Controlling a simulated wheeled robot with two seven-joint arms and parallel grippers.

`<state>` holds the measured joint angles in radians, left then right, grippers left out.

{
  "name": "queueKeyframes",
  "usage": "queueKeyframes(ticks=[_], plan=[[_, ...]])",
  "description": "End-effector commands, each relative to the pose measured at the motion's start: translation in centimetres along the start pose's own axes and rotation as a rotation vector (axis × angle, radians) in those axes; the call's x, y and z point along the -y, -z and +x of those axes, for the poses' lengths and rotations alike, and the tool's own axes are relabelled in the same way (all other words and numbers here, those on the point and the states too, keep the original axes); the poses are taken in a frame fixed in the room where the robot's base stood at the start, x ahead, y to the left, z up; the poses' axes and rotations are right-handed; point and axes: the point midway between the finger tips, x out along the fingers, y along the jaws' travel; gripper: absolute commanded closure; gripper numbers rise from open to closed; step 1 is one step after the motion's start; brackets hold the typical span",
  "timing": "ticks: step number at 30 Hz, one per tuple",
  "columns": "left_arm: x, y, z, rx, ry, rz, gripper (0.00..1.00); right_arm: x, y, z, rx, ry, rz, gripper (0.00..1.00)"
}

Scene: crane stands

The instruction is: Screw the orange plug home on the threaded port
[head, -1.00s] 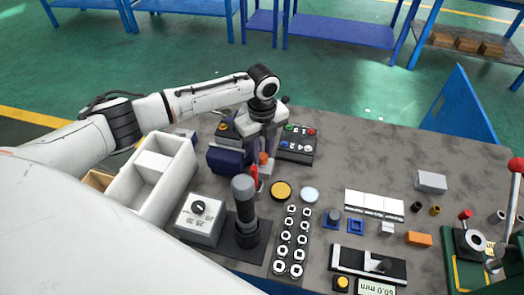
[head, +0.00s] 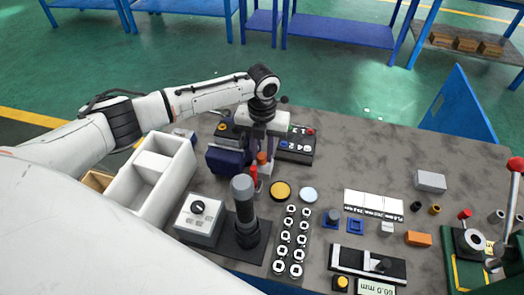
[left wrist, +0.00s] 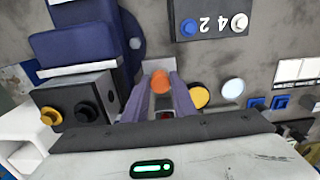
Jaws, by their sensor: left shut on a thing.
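The orange plug (head: 263,157) is a small orange cylinder between the purple fingers of my left gripper (head: 262,164). The gripper points down at it and is shut on it. In the left wrist view the plug (left wrist: 160,80) shows end-on between the two fingers. The threaded port is hidden by the fingers and the plug, so I cannot tell how far the plug is seated. A small red part (head: 254,176) stands just in front of the fingers. My right gripper is not in view.
A dark post with a grey top (head: 243,190) stands close in front of the gripper. A navy block (head: 224,160) is at its left and a black panel (head: 297,150) at its right. A yellow disc (head: 280,191) lies nearby.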

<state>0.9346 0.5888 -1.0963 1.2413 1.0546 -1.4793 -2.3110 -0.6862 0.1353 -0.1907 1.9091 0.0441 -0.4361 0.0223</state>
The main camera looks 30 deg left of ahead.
Motion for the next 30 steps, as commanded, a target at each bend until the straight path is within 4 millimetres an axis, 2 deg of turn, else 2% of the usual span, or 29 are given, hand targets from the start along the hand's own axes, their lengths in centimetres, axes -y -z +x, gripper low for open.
queueKeyframes(ticks=[8,9,12,18,20,30], plan=[[0.01,0.04,0.01,-0.001,0.000,0.035,0.94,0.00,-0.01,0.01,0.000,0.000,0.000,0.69],[0.01,0.04,0.01,-0.001,0.000,0.034,0.71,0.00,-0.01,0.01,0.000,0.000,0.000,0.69],[0.01,0.03,0.01,-0.001,0.000,0.034,0.54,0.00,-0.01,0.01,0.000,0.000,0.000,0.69],[0.01,0.02,0.01,0.000,0.000,0.033,0.54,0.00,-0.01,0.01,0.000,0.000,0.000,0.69],[0.00,0.03,0.03,-0.001,0.000,0.033,0.60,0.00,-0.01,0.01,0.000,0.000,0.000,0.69],[0.01,0.05,0.04,-0.001,0.000,-0.015,0.60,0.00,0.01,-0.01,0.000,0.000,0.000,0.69]])
